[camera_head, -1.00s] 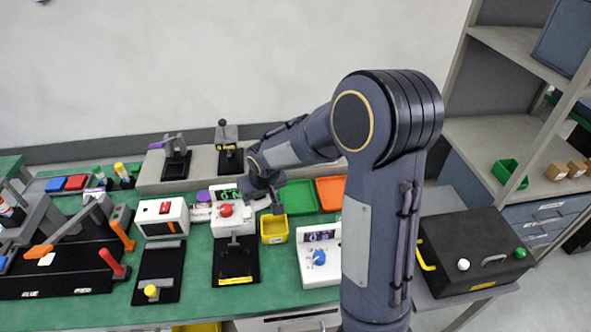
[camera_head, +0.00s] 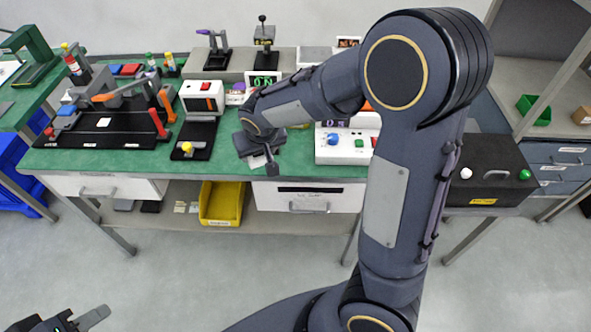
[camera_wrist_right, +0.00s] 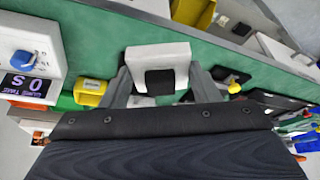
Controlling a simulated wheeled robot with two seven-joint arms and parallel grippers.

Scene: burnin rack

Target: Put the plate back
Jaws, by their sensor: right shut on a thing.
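My right gripper (camera_head: 268,165) reaches over the front of the green bench in the head view. In the right wrist view its two grey fingers (camera_wrist_right: 160,82) are shut on a white block with a black patch (camera_wrist_right: 158,55). The arm and gripper hide most of the held thing in the head view. I cannot tell for certain which thing is the plate. A black plate with a yellow knob (camera_head: 198,138) lies left of the right gripper. My left gripper (camera_head: 75,320) is partly in view at the bottom left, apart from the bench; its opening is unclear.
A white control box with a blue knob (camera_head: 345,143) stands right of the right gripper. A white box with a red switch (camera_head: 202,97) and a long black fixture (camera_head: 105,132) are to the left. A yellow bin (camera_head: 221,203) sits on the shelf below. A black case (camera_head: 490,165) is at right.

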